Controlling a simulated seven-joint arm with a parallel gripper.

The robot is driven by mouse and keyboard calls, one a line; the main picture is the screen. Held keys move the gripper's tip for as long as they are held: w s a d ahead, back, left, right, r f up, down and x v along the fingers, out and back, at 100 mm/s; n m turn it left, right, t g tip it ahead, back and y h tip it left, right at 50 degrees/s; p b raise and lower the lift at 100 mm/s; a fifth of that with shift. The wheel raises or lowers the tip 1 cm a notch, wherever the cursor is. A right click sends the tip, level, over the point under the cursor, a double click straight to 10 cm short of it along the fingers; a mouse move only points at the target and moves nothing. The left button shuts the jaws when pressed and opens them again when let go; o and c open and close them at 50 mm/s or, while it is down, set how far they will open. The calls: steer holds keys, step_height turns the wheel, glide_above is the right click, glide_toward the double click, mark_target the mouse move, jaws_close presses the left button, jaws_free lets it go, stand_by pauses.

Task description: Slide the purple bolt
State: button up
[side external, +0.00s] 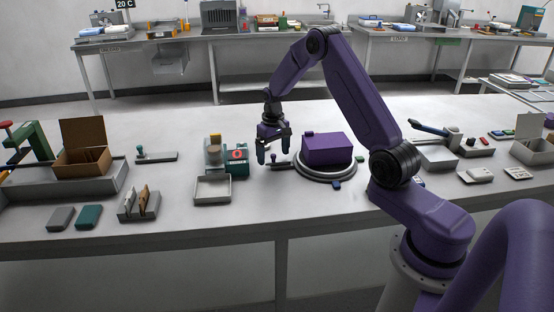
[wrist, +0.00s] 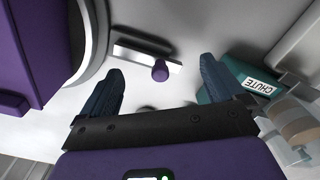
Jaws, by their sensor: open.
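The purple bolt shows in the wrist view as a small round purple knob (wrist: 160,72) on a pale metal bar (wrist: 140,54). In the side view the knob (side external: 273,158) is small and dark, just left of the round base. My gripper (side external: 273,150) hangs pointing down over it, fingers spread. In the wrist view the knob appears between the two blue fingertips of my gripper (wrist: 163,82), with space on both sides. Nothing is held. I cannot tell how far above the knob the fingertips are.
A purple box (side external: 327,149) stands on a round grey base (side external: 325,177) close on the right. A teal unit (side external: 239,168), labelled CHUTE in the wrist view (wrist: 250,84), is close on the left. A grey tray (side external: 212,189) sits in front of it. Bare table lies in front.

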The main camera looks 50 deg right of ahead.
steer(key=c, duration=1.7)
steer(key=shift+c, duration=0.2)
steer(key=shift+s+d, duration=1.05)
steer(key=shift+d, duration=0.05)
steer(key=o, duration=1.7)
steer(key=shift+o, duration=0.2)
steer(key=shift+r, duration=0.1)
